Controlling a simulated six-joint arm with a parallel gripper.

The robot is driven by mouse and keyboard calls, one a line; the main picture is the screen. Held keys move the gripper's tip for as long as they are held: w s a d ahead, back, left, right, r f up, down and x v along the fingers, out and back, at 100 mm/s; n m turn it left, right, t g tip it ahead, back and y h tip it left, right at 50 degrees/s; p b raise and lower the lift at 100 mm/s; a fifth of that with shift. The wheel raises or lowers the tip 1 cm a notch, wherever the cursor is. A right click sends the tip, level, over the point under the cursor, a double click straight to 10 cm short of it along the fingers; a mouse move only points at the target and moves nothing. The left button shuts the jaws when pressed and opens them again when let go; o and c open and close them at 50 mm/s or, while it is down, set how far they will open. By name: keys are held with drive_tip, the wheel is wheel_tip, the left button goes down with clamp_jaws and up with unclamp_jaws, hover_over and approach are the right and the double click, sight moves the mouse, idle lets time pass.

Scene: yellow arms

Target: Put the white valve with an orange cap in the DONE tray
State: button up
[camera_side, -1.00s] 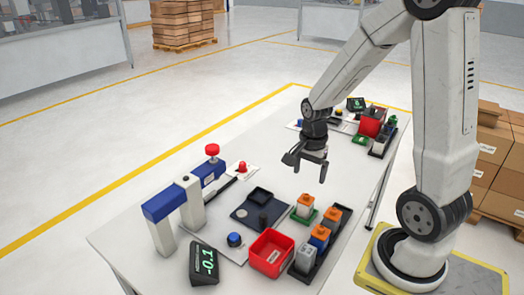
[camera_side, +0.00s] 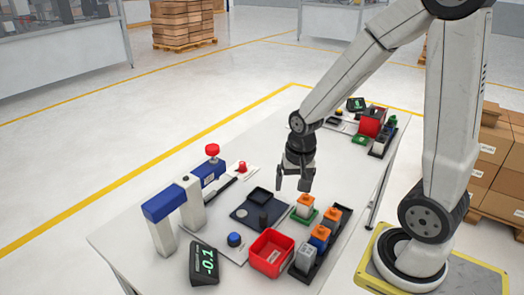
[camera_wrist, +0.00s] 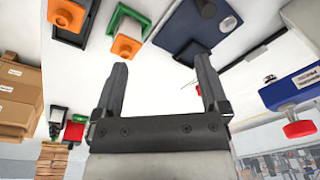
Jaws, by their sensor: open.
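A white valve with an orange cap (camera_side: 305,203) stands upright on a small green tray (camera_side: 297,218) in the side view. In the wrist view its orange cap (camera_wrist: 127,46) shows above the green tray (camera_wrist: 116,17). I cannot read a DONE label on any tray. My gripper (camera_side: 293,186) is open and empty, pointing down above the table, beyond and slightly left of the valve. Its two fingers (camera_wrist: 160,66) have nothing between them in the wrist view.
A black rack (camera_side: 343,226) holds a dark valve and a blue valve (camera_side: 319,237), both orange-capped, and a grey-white one (camera_side: 305,258). A red bin (camera_side: 285,262) stands beside it. A dark plate (camera_side: 242,214) and blue press (camera_side: 165,204) lie left.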

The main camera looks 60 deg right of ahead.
drive_tip(key=a+n+t, duration=0.1)
drive_tip(key=a+n, duration=0.6)
drive_tip(key=n, duration=0.2)
drive_tip(key=shift+s, duration=0.45)
drive_tip(key=shift+r, duration=0.1)
